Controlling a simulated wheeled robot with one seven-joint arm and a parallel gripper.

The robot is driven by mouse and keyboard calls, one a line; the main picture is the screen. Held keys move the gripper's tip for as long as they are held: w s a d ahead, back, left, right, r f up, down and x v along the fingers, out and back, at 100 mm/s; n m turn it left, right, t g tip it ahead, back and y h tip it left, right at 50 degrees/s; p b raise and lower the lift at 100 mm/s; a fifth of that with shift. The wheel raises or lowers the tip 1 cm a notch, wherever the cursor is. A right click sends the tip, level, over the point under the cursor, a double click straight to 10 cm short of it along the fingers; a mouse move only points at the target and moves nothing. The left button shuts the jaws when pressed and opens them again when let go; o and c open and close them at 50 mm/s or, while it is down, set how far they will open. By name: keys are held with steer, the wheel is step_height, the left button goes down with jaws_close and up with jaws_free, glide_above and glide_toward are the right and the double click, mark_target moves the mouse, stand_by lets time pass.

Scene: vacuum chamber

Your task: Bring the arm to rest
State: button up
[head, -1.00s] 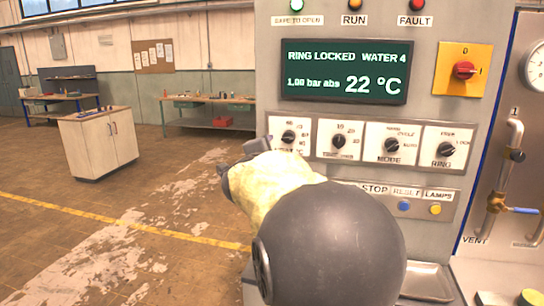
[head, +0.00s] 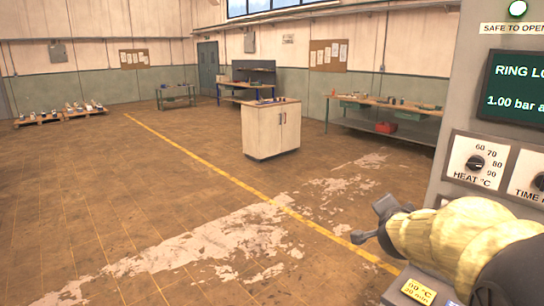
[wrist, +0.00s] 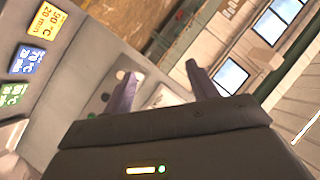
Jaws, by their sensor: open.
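My gripper (head: 370,222) shows at the lower right of the head view, at the end of my arm in its yellowish cover. It is held in front of the grey control panel (head: 446,178), left of and below the HEAT knob (head: 475,162). In the wrist view my gripper (wrist: 158,88) has its two fingers apart, with nothing between them. The fingers appear clear of the panel, though the exact gap is hard to tell.
The display (head: 518,88) is cut off at the right edge. A label with "20 min" (head: 418,291) lies below my arm. A cabinet (head: 270,130) and a workbench (head: 385,108) stand farther back. The floor at left is open.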

steer(key=s+a+f+n+g+y, duration=0.2)
steer(key=s+a+f+n+y, duration=0.25)
steer(key=a+f, duration=0.3)
steer(key=s+a+f+n+g+p, duration=0.1)
steer(key=s+a+f+n+g, duration=0.2)
steer(key=s+f, duration=0.3)
steer(key=s+a+f+n+g+y+p, duration=0.1)
steer(key=s+a+f+n+g, duration=0.3)
steer(key=s, duration=0.6)
steer(key=shift+f+n+g, duration=0.5)
steer(key=shift+f+n, duration=0.4)
steer(key=shift+n, duration=0.25)
